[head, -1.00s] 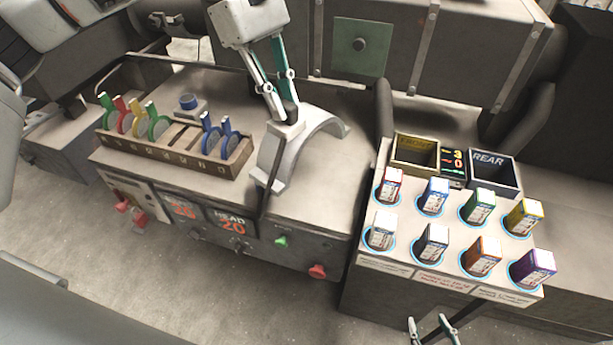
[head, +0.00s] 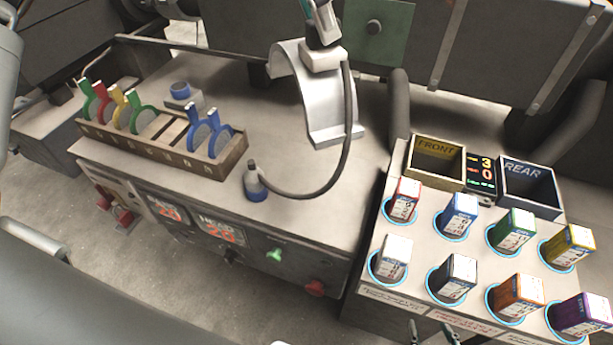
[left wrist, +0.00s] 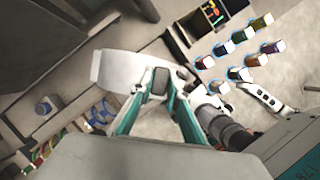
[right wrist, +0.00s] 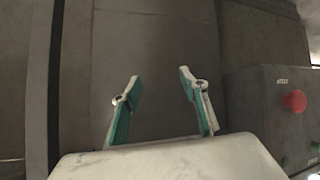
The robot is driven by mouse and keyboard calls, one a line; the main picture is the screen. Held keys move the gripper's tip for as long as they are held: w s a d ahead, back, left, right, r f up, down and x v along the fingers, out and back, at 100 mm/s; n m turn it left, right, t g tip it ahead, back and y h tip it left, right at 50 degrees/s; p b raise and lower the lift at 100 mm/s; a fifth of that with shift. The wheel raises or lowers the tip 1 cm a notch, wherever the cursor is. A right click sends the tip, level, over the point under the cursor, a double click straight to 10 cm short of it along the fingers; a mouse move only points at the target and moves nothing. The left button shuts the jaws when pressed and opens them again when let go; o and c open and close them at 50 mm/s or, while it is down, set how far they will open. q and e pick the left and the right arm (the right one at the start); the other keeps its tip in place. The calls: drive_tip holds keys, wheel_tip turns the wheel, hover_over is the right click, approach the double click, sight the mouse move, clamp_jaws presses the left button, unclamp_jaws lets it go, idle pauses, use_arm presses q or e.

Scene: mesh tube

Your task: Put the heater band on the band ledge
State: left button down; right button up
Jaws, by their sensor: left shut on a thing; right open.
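The heater band (head: 330,98) is a pale grey curved half-ring with a small block on top. A dark cord runs from the block to a plug-like end (head: 256,184) near the bench's front edge. My left gripper (head: 322,36) is shut on the block and holds the band over the back right of the bench. The left wrist view shows the band (left wrist: 115,68) beyond the left fingers (left wrist: 158,88). I cannot tell which surface is the band ledge. My right gripper (right wrist: 158,88) is open and empty; its fingertips also show at the head view's bottom edge (head: 432,332).
A wooden rack (head: 160,142) with several coloured discs stands on the bench (head: 300,205), beside a blue-topped round piece (head: 181,90). On the right, a table (head: 402,215) carries several coloured boxes, a FRONT bin (head: 436,160) and a REAR bin (head: 530,190).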

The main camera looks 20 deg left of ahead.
use_arm(q)
wheel_tip(320, 180, down, 20)
drive_tip(key=b, duration=0.2)
drive_tip(key=shift+r+b, duration=0.2)
drive_tip(key=shift+b, duration=0.15)
idle(0.4)
drive_tip(key=shift+f, duration=0.2)
drive_tip(key=c, duration=1.9)
unclamp_jaws()
